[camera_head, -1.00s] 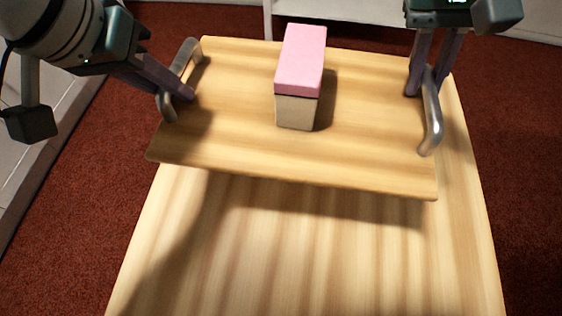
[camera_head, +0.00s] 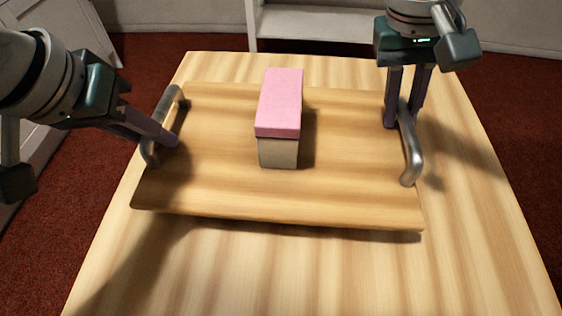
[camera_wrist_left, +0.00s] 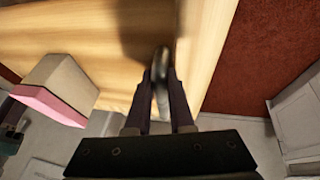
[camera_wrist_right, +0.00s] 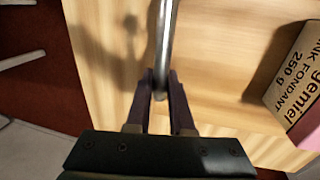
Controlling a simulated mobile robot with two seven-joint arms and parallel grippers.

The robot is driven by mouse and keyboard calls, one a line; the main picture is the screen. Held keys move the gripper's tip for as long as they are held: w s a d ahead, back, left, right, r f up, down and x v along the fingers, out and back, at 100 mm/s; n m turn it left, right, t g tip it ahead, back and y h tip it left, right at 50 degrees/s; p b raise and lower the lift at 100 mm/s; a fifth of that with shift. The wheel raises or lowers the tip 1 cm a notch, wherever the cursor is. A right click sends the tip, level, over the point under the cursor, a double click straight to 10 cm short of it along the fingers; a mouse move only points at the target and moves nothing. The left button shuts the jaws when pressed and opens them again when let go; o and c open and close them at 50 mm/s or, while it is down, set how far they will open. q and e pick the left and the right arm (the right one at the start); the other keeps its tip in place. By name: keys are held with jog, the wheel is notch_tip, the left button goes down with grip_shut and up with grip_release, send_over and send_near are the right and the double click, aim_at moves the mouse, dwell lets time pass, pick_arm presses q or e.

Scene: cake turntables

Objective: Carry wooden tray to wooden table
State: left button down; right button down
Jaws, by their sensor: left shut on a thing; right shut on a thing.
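The wooden tray (camera_head: 345,190) has a metal handle at each end and hangs above the wooden table (camera_head: 300,270), its shadow falling on the tabletop. A pink-topped box (camera_head: 280,105) stands on the tray; its printed side (camera_wrist_right: 292,80) shows in the right wrist view. My left gripper (camera_head: 168,142) is shut on the tray's left handle (camera_wrist_left: 160,70). My right gripper (camera_head: 403,122) is shut on the right handle (camera_wrist_right: 165,40). The exact gap between tray and table is hard to tell.
The tabletop is bare in front of the tray and to its right. A white shelf unit (camera_head: 320,22) stands behind the table. A white cabinet (camera_head: 45,80) is at the left. Red carpet (camera_head: 150,60) surrounds the table.

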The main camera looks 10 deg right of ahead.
aim_at(163, 158)
pick_arm(q)
jog(key=shift+f, duration=0.1)
pick_arm(e)
jog(key=shift+f, duration=0.1)
